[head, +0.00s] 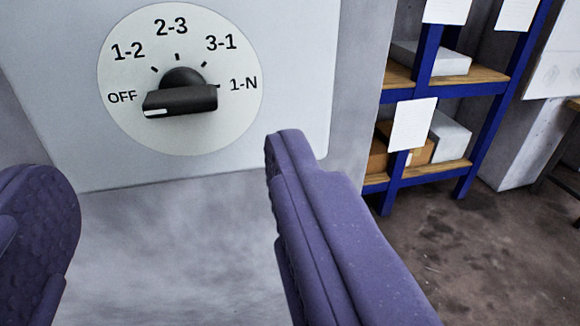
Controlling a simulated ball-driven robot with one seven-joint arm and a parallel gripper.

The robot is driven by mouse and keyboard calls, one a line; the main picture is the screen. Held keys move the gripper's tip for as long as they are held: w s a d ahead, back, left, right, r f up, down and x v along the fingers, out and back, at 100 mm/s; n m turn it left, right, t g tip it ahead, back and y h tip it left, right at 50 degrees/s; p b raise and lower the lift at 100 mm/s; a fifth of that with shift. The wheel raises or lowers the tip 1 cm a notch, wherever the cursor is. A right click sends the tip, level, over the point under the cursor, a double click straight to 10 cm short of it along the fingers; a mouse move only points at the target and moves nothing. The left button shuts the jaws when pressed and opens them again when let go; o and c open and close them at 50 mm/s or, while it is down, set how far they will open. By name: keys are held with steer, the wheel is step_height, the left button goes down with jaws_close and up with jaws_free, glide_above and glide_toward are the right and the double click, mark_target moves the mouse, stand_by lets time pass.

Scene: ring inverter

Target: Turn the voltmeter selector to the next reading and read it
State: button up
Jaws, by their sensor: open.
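The voltmeter selector (180,100) is a black knob with a bar handle on a round pale dial (180,138). The dial is marked OFF, 1-2, 2-3, 3-1 and 1-N. The handle lies nearly level, and the white mark at its left end points toward OFF. My gripper (165,165) is open, with one purple finger at the lower left and the other at the lower right. The knob shows between and above the fingertips, apart from both. No meter display or reading is in view.
The dial sits on a light grey panel (290,60) with a bare grey surface (175,240) below it. To the right stands a blue shelf (425,60) with wooden boards, boxes and hanging paper sheets. The brown floor (470,250) in front of it is clear.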

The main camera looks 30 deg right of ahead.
mark_target(185, 102)
steer(key=b+x, duration=0.1)
steer(key=x, duration=0.6)
steer(key=shift+w, duration=0.25)
steer(key=c, duration=1)
steer(key=shift+f, duration=0.1)
steer(key=shift+c, duration=0.2)
steer(key=shift+m+b, duration=0.4)
steer(key=shift+b, duration=0.15)
steer(key=m+b, duration=0.3)
steer(key=b, duration=0.1)
steer(key=shift+d+f+m+b, duration=0.1)
steer(key=shift+f+m+b, duration=0.05)
steer(key=shift+m+b, duration=1.95)
steer(key=shift+m, duration=0.4)
steer(key=shift+r, duration=0.2)
